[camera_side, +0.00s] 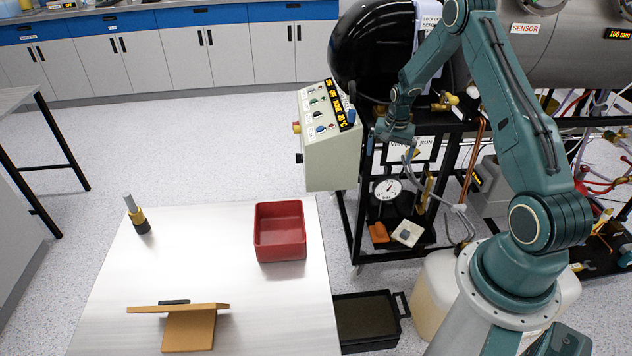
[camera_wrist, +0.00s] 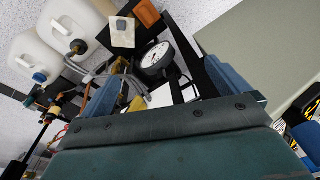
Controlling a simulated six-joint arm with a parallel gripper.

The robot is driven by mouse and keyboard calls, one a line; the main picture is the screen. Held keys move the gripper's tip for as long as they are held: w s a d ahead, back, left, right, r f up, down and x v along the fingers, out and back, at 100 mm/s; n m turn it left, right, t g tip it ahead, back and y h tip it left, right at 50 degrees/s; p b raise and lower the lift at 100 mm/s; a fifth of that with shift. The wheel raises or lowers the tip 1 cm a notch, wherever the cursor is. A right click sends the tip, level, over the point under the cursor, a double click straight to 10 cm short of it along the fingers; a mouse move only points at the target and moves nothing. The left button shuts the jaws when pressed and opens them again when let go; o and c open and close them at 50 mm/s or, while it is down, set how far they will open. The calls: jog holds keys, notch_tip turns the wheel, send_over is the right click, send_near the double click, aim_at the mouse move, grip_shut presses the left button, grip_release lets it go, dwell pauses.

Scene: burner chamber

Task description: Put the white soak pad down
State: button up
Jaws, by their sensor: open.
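The white soak pad (camera_side: 408,233) is a small white square with a grey knob or patch in its middle. It lies at the foot of the black rig frame, beside an orange block (camera_side: 378,232). In the wrist view the white pad (camera_wrist: 123,32) is at the top, next to the orange block (camera_wrist: 147,12), apart from my fingers. My gripper (camera_side: 408,146) is well above it, in front of the rig and right of the control box. In the wrist view my gripper (camera_wrist: 199,62) has its two blue-grey fingers spread, with nothing held between them.
A round gauge (camera_side: 386,189) stands just behind the pad. The control box (camera_side: 329,135) is close left of my gripper. A steel table (camera_side: 215,235) holds a red bin (camera_side: 280,231), a brown stand (camera_side: 188,330) and a small upright tool (camera_side: 137,215). A black tray (camera_side: 366,318) is on the floor.

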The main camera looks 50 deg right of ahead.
jog(key=s+a+r+n+t, duration=0.1)
jog(key=a+r+n, duration=0.2)
jog(key=a+r, duration=0.8)
jog(key=s+a+r+n+t, duration=0.1)
jog(key=a+r+n, duration=0.2)
jog(key=a+r, duration=0.75)
jog(key=s+a+r+n+t, duration=0.1)
jog(key=s+a+r+n, duration=0.3)
jog(key=s, duration=0.6)
jog(key=s+a+r+n+t, duration=0.1)
jog(key=s+a+r+n, duration=0.2)
jog(key=s+a+r, duration=0.4)
jog(key=s+a, duration=0.1)
jog(key=s, duration=0.2)
jog(key=shift+s+r+n+t+y, duration=0.3)
jog(key=shift+n+y, duration=0.1)
